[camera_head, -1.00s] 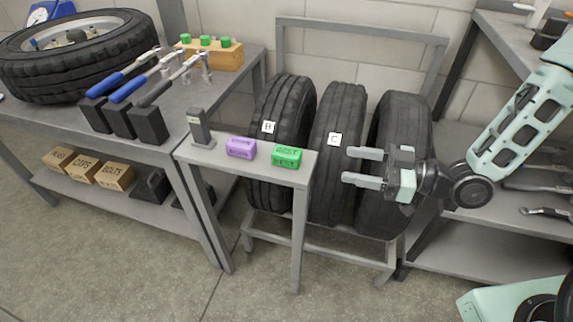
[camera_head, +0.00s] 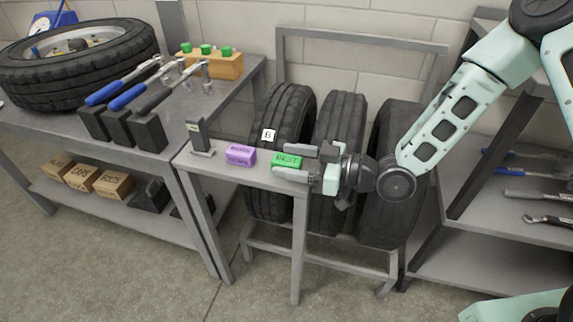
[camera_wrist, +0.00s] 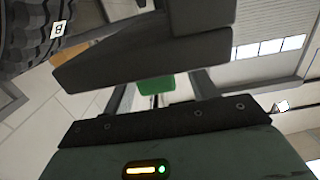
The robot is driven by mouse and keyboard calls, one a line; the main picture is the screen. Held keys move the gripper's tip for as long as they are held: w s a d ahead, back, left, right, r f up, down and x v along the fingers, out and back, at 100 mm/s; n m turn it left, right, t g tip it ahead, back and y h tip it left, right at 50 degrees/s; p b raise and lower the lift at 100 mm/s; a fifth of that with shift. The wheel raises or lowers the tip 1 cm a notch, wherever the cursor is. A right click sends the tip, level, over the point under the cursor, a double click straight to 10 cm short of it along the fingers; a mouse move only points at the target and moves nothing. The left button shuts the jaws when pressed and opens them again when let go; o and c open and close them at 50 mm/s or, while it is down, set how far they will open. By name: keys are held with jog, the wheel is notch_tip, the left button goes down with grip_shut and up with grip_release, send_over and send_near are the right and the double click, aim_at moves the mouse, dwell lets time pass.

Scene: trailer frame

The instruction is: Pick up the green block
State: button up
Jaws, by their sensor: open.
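The green block (camera_head: 287,160), with "BEST" lettered on it, lies at the right end of a small narrow grey stand (camera_head: 262,177). My gripper (camera_head: 284,162) is open, coming in from the right, with one finger at the block's far side and one at its near side. The near finger hides the block's lower front. In the wrist view the green block (camera_wrist: 156,86) shows small between two grey finger bars. I cannot tell whether either finger touches it.
A purple block (camera_head: 241,156) sits left of the green one, and a dark upright holder (camera_head: 199,137) stands at the stand's left end. Tires (camera_head: 283,115) on a rack stand close behind. A workbench with tools (camera_head: 150,130) is at left, grey shelves (camera_head: 480,215) at right.

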aim_at(278, 157)
jog(key=x, duration=0.3)
jog(key=shift+w, duration=0.1)
jog(key=c, duration=1.1)
